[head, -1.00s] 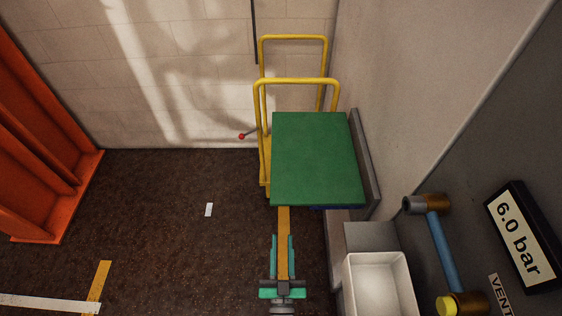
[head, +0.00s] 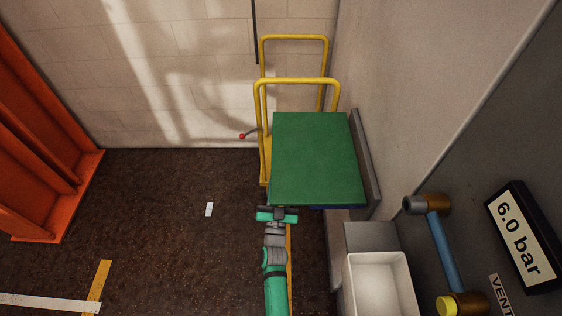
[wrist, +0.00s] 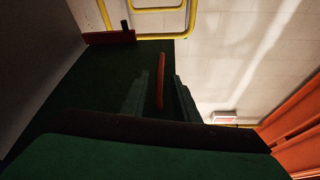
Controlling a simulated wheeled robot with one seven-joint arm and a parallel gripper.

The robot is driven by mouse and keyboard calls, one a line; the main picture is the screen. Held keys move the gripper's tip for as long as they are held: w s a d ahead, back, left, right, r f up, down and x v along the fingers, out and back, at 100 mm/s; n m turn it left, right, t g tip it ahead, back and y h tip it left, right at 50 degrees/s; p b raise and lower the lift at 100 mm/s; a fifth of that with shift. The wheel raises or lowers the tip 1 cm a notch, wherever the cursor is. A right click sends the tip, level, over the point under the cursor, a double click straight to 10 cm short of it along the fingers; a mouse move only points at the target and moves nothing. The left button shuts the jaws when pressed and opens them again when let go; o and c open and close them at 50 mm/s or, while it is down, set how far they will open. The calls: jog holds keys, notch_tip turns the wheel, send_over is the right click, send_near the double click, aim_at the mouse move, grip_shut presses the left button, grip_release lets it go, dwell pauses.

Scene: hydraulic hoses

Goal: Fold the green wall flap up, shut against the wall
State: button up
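The green wall flap (head: 316,155) stands out from the right wall like a shelf, roughly level, in the head view. My gripper (head: 277,212) is at its near left corner, and the fingertips are hidden, apparently under the flap. In the wrist view, a dark green face, apparently the flap's underside (wrist: 75,85), fills the left and middle. My two gripper fingers (wrist: 163,95) show apart there, with a narrow orange-red strip (wrist: 160,88) in the gap. I cannot tell whether the fingers touch the flap or the strip.
A yellow rail frame (head: 298,82) stands just behind the flap. A white bin (head: 379,285) and a blue-handled pipe fitting (head: 441,250) are at the near right. An orange structure (head: 35,150) stands at the far left. The floor (head: 165,230) between is mostly clear.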

aim_at(281, 162)
jog(key=x, duration=0.5)
jog(key=shift+w+r, duration=0.1)
jog(key=shift+w, duration=0.2)
grip_shut()
